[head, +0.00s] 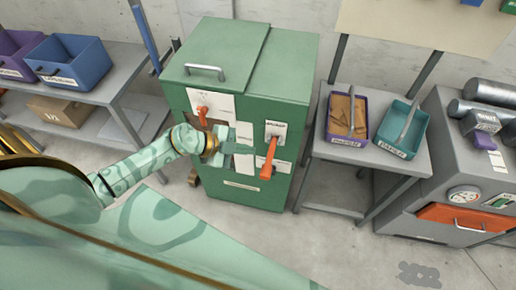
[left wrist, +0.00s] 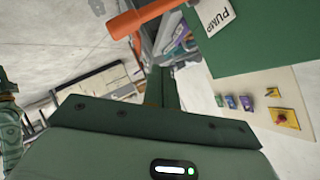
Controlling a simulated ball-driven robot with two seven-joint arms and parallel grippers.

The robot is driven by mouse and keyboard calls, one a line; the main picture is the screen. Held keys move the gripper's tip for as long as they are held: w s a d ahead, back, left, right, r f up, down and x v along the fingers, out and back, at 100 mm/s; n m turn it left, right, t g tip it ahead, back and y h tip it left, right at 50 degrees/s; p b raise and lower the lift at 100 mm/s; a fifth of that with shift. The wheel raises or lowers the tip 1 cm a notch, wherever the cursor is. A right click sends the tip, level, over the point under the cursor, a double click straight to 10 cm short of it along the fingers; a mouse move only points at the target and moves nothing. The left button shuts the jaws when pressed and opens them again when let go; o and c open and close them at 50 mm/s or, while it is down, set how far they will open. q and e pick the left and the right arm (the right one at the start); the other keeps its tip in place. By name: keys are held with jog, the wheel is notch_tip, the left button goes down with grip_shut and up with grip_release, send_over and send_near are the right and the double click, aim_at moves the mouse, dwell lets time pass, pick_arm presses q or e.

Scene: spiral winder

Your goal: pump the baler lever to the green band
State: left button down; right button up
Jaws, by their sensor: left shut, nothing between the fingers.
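The green baler cabinet (head: 245,190) stands in the middle of the head view. An orange lever (head: 268,160) hangs down from a white plate at its right front. A smaller orange lever (head: 202,115) sits on another plate at the upper left. My left gripper (head: 232,148) is shut and empty in front of the cabinet, between the two levers. I cannot make out a green band. My right gripper is out of view.
A side table (head: 376,158) with a purple bin (head: 347,117) and a teal bin (head: 403,129) stands right of the cabinet. A grey machine (head: 445,135) with a round gauge (head: 464,196) is farther right. A shelf (head: 120,75) with bins stands left. Floor in front is clear.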

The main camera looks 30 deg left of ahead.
pick_arm(q)
jog(key=w+d+r+n+t+h+p, duration=0.1)
jog(key=w+d+r+n+t, duration=0.15)
jog(key=w+r, duration=0.4)
jog(key=w+d+r+n+t+h+p, duration=0.1)
jog(key=w+r+t, duration=0.25)
jog(key=r, duration=0.65)
jog(key=w+a+r+n+t+y+p, duration=0.2)
jog(key=w+a+r+n+t+y, duration=0.1)
jog(key=w+a+r+n+y, duration=0.35)
notch_tip(320, 180, down, 9)
jog(key=d+n+g+y, duration=0.1)
jog(key=d+g+y, duration=0.1)
jog(key=g, duration=0.5)
jog(key=s+d+f+m+g, duration=0.1)
jog(key=s+f+m+g, duration=0.2)
jog(key=s, duration=0.4)
jog(key=s+d+f+m+g+h, duration=0.1)
jog(key=s+d+f+m+g, duration=0.1)
jog(key=s+f+m+g, duration=0.2)
jog(key=s+m+g, duration=0.1)
jog(key=s+g, duration=0.1)
jog(key=s, duration=0.1)
jog(key=shift+s+g+p, duration=0.25)
jog(key=shift+g+p, duration=0.15)
jog(key=shift+d+h, duration=0.1)
jog(key=shift+h, duration=0.15)
